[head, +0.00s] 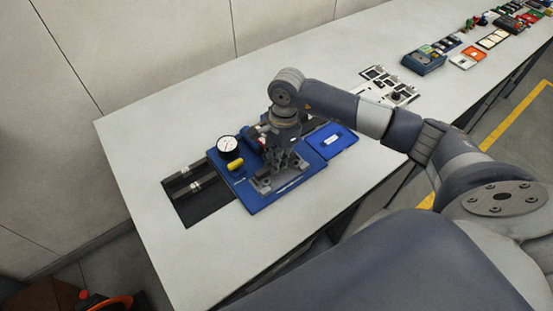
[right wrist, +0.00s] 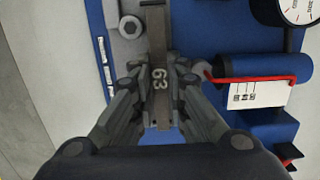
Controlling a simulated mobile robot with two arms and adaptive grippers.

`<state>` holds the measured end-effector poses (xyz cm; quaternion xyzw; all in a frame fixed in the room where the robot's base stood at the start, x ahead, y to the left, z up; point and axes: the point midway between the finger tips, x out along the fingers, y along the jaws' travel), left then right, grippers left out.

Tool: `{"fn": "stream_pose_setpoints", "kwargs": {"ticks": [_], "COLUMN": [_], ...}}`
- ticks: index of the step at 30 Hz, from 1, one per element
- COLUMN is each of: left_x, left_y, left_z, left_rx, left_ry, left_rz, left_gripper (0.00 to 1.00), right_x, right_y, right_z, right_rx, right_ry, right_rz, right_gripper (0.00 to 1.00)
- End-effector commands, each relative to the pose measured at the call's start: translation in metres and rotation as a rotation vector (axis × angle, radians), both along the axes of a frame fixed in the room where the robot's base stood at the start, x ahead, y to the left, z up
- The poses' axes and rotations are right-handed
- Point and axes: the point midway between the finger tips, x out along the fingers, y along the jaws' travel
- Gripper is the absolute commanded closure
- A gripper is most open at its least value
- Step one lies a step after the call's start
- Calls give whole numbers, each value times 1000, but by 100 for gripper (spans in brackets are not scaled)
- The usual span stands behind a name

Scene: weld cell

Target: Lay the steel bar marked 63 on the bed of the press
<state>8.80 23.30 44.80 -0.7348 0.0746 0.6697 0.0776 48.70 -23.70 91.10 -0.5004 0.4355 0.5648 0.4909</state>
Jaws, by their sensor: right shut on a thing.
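My right gripper (head: 272,168) is shut on the bar, above the blue press (head: 249,199) in the head view. The grey bed of the press (right wrist: 124,46), with a hex bolt on it, shows beside and below the bar. I cannot tell whether the bar touches the bed. In the head view the gripper hides most of the bar. My left gripper is not in view.
A round gauge (head: 228,146) and a yellow part (head: 235,163) stand on the press's left side. A black mat (head: 198,207) with metal pieces lies left of it. A blue tray (head: 344,143) lies to the right. The table's near left (head: 180,265) is clear.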

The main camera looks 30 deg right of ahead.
Motion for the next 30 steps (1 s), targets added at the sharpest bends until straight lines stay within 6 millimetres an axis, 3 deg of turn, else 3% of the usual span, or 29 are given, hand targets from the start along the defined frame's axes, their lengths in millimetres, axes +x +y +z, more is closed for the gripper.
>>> {"fn": "stream_pose_setpoints", "kwargs": {"ticks": [30], "left_x": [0], "left_y": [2], "left_z": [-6], "left_rx": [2], "left_ry": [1], "left_rz": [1], "left_gripper": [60], "right_x": [0], "right_y": [0], "right_z": [1], "right_rx": [1], "right_ry": [-2], "right_rz": [0], "right_gripper": [100]}}
